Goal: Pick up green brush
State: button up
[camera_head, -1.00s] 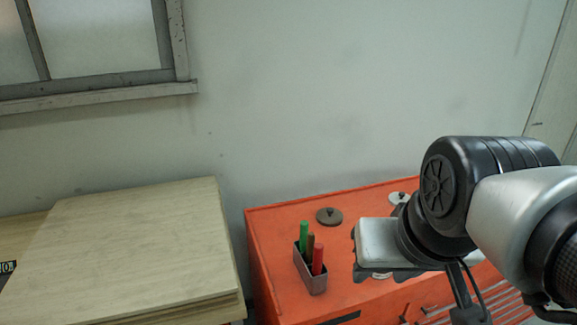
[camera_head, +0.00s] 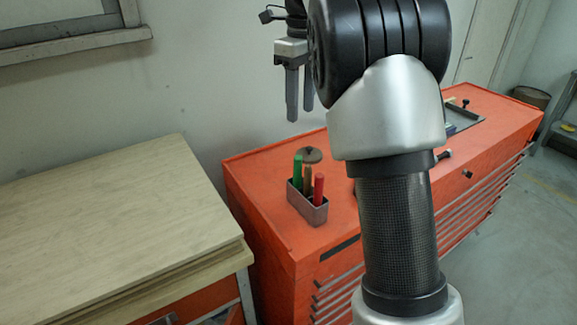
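The green brush (camera_head: 298,171) stands upright in a small grey holder (camera_head: 307,208) on the orange cabinet's top. Only its green upper part shows; its lower end is hidden in the holder. A brown brush (camera_head: 308,178) and a red brush (camera_head: 318,188) stand beside it in the same holder. My gripper (camera_head: 299,118) is in the air above and behind the holder in the picture, pointing down. Its two fingers show with a narrow gap between them and nothing visible in it. It is apart from the green brush.
The orange tool cabinet (camera_head: 258,205) has a round dark lid (camera_head: 311,154) behind the holder. A dark tray (camera_head: 466,118) lies at its far right. A wooden-topped table (camera_head: 120,220) stands to the left. My arm covers the middle of the cabinet top.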

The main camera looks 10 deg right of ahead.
aim_at(298, 157)
jog(key=shift+m, duration=0.4)
jog(key=f, duration=0.4)
jog(key=f+b, duration=0.1)
jog(key=f, duration=0.3)
jog(key=f+b, duration=0.1)
jog(key=f, duration=0.3)
jog(key=shift+w+f, duration=0.25)
jog(key=shift+w, duration=0.05)
jog(key=shift+w+a+f, duration=0.1)
jog(key=shift+w+f, duration=0.05)
jog(key=shift+f, duration=2.6)
grip_shut()
